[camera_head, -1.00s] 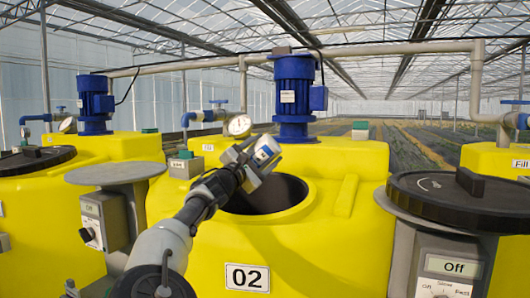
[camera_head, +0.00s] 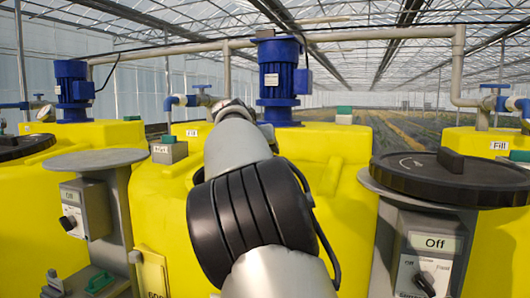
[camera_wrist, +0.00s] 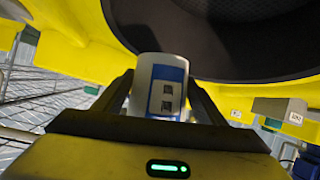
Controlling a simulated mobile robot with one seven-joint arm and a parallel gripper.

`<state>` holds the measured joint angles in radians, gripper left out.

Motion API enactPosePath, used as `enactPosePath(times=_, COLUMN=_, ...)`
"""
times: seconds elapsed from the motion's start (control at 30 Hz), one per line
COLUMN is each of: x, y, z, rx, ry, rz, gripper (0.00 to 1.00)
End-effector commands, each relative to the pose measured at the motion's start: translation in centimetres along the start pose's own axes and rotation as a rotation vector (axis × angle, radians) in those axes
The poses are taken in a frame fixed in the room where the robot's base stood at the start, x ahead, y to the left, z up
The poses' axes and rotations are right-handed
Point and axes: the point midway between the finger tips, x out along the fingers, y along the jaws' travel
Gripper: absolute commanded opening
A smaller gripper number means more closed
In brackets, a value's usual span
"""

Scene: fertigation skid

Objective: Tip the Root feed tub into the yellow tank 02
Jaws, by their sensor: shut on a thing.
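The yellow tank 02 (camera_head: 340,160) stands in the middle of the head view, its mouth and number plate hidden behind my arm. In the wrist view its round dark opening (camera_wrist: 235,45) lies just beyond the tub, with the yellow rim around it. My gripper (camera_wrist: 157,98) is shut on a white tub (camera_wrist: 143,72) with a blue label, too small to read. The tub shows between both fingers at the edge of the opening. Its mouth and any contents do not show, so I cannot tell its tilt. My gripper and the tub are hidden in the head view.
A blue motor (camera_head: 279,80) stands on the tank behind my arm, with a grey pipe (camera_head: 380,48) running above. At right a black lid (camera_head: 430,178) rests on a grey stand. At left a bare round plate (camera_head: 97,160) tops another stand with a control box (camera_head: 84,211).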

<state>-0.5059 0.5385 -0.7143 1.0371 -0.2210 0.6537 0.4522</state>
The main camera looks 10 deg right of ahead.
Motion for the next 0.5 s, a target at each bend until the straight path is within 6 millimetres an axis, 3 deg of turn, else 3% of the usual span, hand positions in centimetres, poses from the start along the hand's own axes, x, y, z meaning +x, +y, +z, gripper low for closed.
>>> enactPosePath(times=0.07, x=0.2, y=-0.3, z=0.3, rx=0.071, ry=0.001, rz=-0.033, gripper=0.30)
enactPosePath(times=0.3, x=0.0, y=-0.3, z=0.0, rx=0.062, ry=0.002, rz=-0.029, gripper=0.30)
enactPosePath(times=0.5, x=-0.6, y=0.0, z=-1.4, rx=0.060, ry=0.002, rz=-0.028, gripper=0.30)
